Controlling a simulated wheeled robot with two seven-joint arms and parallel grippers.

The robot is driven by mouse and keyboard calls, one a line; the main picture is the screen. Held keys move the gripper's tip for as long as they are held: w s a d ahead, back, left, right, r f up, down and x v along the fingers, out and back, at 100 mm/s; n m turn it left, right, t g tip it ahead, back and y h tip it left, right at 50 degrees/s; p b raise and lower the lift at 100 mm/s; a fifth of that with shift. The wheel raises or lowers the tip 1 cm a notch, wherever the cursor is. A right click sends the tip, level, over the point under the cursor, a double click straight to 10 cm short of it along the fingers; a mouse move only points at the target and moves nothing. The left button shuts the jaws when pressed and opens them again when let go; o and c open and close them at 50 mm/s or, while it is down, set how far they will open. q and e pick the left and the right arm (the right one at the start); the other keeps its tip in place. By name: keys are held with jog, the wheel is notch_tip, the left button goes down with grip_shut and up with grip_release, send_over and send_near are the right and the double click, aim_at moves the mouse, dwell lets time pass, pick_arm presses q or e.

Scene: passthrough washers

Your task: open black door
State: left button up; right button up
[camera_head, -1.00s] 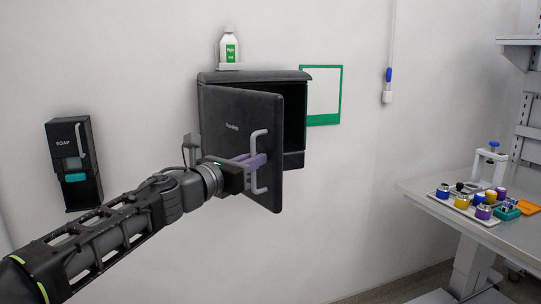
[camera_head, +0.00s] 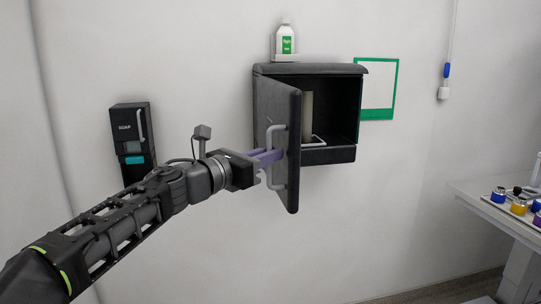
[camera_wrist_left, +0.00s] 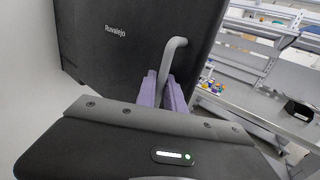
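The black door (camera_head: 265,110) of the wall-mounted black cabinet (camera_head: 335,153) stands wide open, swung out toward me on its left side. My left gripper (camera_head: 268,157) has its purple fingers at the grey handle (camera_head: 278,172) on the door's outer face. In the left wrist view the fingers (camera_wrist_left: 162,92) are on either side of the handle (camera_wrist_left: 170,58), closed around it, with the door (camera_wrist_left: 120,40) just beyond. The cabinet's inside shows a pale upright cylinder (camera_head: 308,112) and a light handle-like bar. My right gripper is not in view.
A black soap dispenser (camera_head: 133,140) hangs on the wall to the left. A green-framed panel (camera_head: 377,90) is at the cabinet's right. A table (camera_head: 500,215) with colored containers stands at the far right.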

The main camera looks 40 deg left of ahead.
pick_arm(q)
jog(key=shift+o, duration=0.6)
jog(key=s, duration=0.7)
jog(key=shift+s, duration=0.4)
jog(key=shift+f, duration=0.1)
